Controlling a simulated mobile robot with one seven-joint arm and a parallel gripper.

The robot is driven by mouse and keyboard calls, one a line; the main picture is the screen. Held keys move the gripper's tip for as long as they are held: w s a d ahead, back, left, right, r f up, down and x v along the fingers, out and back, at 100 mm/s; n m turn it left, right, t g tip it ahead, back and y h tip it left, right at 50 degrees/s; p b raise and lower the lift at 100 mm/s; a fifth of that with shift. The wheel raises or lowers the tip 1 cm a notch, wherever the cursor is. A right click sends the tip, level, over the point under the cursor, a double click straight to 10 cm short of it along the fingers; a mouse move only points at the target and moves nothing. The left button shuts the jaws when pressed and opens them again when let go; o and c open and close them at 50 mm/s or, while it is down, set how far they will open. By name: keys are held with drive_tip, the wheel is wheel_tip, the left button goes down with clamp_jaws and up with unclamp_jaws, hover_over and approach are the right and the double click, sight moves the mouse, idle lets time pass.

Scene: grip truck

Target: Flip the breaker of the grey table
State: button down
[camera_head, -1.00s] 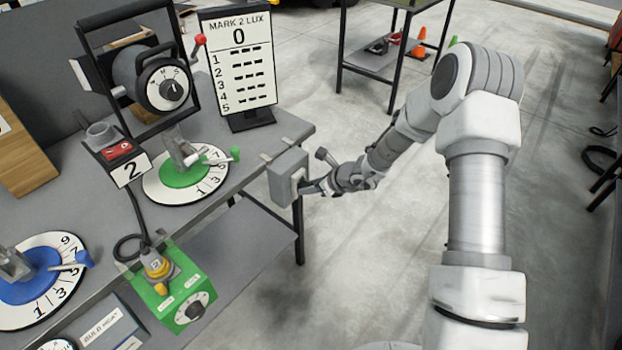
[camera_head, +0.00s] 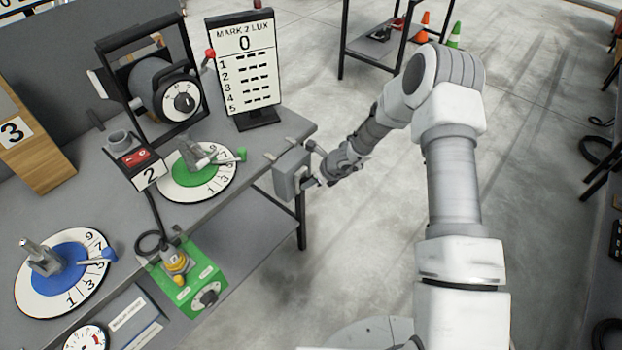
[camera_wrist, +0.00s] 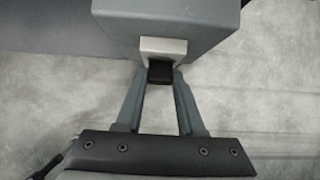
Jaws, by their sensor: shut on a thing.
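The grey breaker box (camera_head: 289,175) is fixed to the right edge of the grey table (camera_head: 105,215). In the wrist view the box (camera_wrist: 185,18) fills the top, with a light metal bracket and a small black lever tip (camera_wrist: 161,73) below it. My gripper (camera_wrist: 159,78) has its two fingers closed in on either side of this black tip. In the head view my gripper (camera_head: 311,182) is at the right face of the box. The lever is mostly hidden there by my gripper and wrist.
On the table are a green dial (camera_head: 200,174), a blue dial (camera_head: 62,268), a lamp in a black frame (camera_head: 165,90) and the lux sign (camera_head: 244,70). Another table with cones stands at the back.

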drive_tip(key=c, duration=0.5)
unclamp_jaws()
drive_tip(key=p+v, duration=0.2)
drive_tip(key=v, duration=1.5)
drive_tip(key=shift+s+d+r+p, duration=0.1)
drive_tip(key=shift+s+r+p, duration=0.05)
drive_tip(key=shift+p, duration=0.25)
